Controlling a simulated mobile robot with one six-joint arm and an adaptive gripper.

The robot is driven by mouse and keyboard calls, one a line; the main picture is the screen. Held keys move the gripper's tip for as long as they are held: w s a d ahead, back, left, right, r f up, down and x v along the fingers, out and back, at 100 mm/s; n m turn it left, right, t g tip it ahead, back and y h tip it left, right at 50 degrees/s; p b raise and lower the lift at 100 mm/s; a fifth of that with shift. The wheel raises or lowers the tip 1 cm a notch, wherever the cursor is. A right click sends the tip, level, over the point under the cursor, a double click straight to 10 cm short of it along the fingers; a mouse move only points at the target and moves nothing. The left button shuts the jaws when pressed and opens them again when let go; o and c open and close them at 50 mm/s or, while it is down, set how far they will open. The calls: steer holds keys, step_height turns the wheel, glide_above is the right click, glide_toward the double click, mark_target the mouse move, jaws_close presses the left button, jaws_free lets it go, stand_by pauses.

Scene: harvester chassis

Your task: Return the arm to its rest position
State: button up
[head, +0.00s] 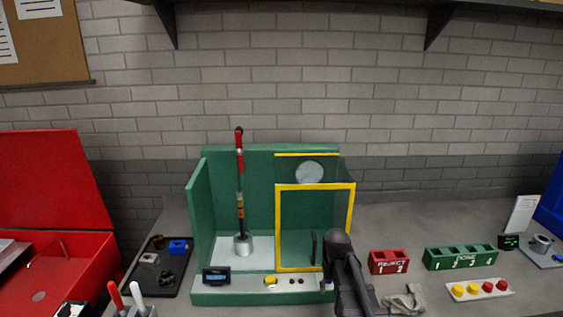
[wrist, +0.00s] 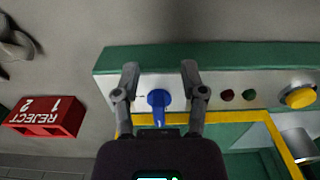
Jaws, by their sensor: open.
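My arm (head: 345,270) reaches over the front of the green test bench in the head view. Its fingers are hard to make out there. In the wrist view my gripper (wrist: 160,72) is open. Its two fingers stand either side of a blue knob (wrist: 157,99) on the bench's pale front panel (wrist: 220,80). Gaps show between the knob and both fingers. I cannot tell how far the fingertips are from the panel.
The yellow-framed door (head: 315,186) stands just behind my arm. A red REJECT block (head: 389,262) and green DONE block (head: 460,258) lie to the right, with a grey cloth (head: 403,300) in front. A black parts tray (head: 140,285) and red toolbox (head: 80,270) are left.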

steer(key=s, duration=1)
steer(key=shift+s+a, duration=0.15)
steer(key=shift+a, duration=0.15)
stand_by(0.5)
